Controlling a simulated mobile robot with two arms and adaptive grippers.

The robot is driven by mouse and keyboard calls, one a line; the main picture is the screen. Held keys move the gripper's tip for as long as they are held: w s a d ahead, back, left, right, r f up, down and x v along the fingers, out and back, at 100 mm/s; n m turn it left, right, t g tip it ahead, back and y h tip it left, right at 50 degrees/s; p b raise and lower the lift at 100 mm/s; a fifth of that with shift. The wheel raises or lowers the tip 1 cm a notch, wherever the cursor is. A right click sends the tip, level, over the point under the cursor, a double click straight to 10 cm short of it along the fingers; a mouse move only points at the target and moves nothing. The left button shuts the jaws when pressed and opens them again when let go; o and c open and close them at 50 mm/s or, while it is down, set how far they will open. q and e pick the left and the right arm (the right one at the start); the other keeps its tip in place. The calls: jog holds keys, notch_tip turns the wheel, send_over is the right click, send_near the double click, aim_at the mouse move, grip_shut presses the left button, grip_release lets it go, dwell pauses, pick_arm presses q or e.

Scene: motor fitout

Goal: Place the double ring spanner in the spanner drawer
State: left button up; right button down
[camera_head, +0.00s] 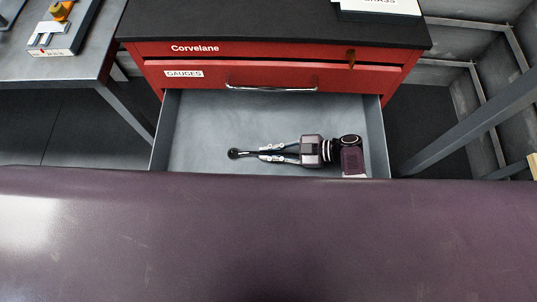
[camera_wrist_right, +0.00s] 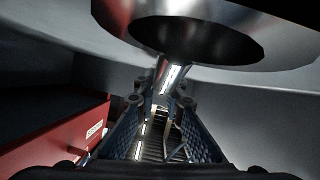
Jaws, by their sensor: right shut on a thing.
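A drawer (camera_head: 200,120) of the red cabinet stands pulled out, with a bare grey inside. Its front and any label are hidden, so I cannot read which drawer it is. My right gripper (camera_head: 265,153) reaches in from the right over this drawer. It is shut on the double ring spanner, whose dark ring end (camera_head: 234,153) sticks out to the left past the fingertips. In the right wrist view a large shiny ring of the spanner (camera_wrist_right: 185,38) sits beyond the fingers (camera_wrist_right: 165,100). I cannot tell whether the spanner touches the drawer floor. My left gripper is not in view.
A shut red drawer labelled GAUGES (camera_head: 215,76) lies just above the open one. The cabinet has a black top (camera_head: 250,20). A grey table (camera_head: 85,65) stands at left and metal framing (camera_head: 480,100) at right. My own purple body covers the lower part.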

jog(key=shift+f, duration=0.1)
jog(key=shift+f, duration=0.1)
jog(key=c, duration=2.5)
grip_release()
jog(key=shift+f, duration=0.1)
jog(key=o, duration=0.5)
jog(key=shift+r, duration=0.25)
jog(key=v, duration=1)
jog(key=shift+d, duration=0.3)
jog(key=shift+d+r+b, duration=0.3)
jog(key=shift+d+r, duration=0.05)
jog(key=shift+d, duration=0.25)
